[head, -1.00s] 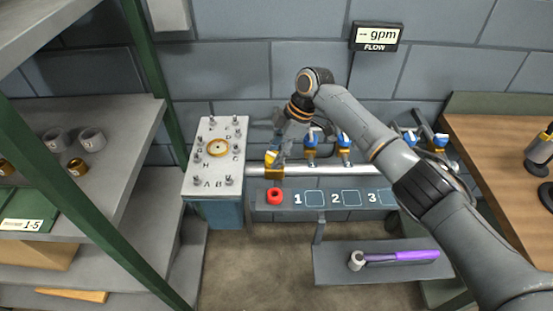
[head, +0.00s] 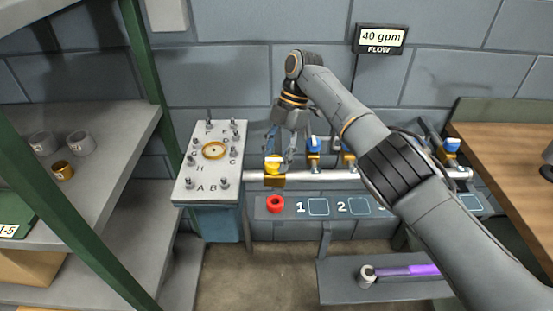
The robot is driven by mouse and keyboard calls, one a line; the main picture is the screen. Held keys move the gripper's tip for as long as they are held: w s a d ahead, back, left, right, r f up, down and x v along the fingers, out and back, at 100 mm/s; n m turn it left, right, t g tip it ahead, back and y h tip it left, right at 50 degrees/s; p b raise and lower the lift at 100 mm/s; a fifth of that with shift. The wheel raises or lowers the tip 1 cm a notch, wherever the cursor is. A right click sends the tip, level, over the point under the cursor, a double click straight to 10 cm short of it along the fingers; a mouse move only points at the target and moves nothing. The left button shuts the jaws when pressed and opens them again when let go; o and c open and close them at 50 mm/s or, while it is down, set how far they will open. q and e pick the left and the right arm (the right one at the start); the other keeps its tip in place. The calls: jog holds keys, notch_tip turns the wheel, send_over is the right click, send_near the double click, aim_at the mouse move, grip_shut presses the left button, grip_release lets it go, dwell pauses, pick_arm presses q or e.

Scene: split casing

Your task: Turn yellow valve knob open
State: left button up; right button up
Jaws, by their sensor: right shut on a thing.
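The yellow valve knob (head: 273,162) sits on top of a brass valve body (head: 274,180) at the left end of the horizontal pipe. My right gripper (head: 277,156) reaches down from above and is shut on the yellow knob. Its fingers partly hide the knob, so its exact angle is hard to tell. The wall display labelled FLOW (head: 381,38) reads 40 gpm. My left gripper does not show.
Blue-topped valves (head: 314,145) stand farther right on the pipe (head: 330,175). A lettered panel (head: 212,165) stands left. A purple-handled tool (head: 408,271) lies on the low shelf.

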aim_at(276, 158)
dwell(0.4)
jog(key=o, duration=1.2)
jog(key=shift+c, duration=0.2)
notch_tip(276, 158, up, 10)
jog(key=shift+f, duration=0.1)
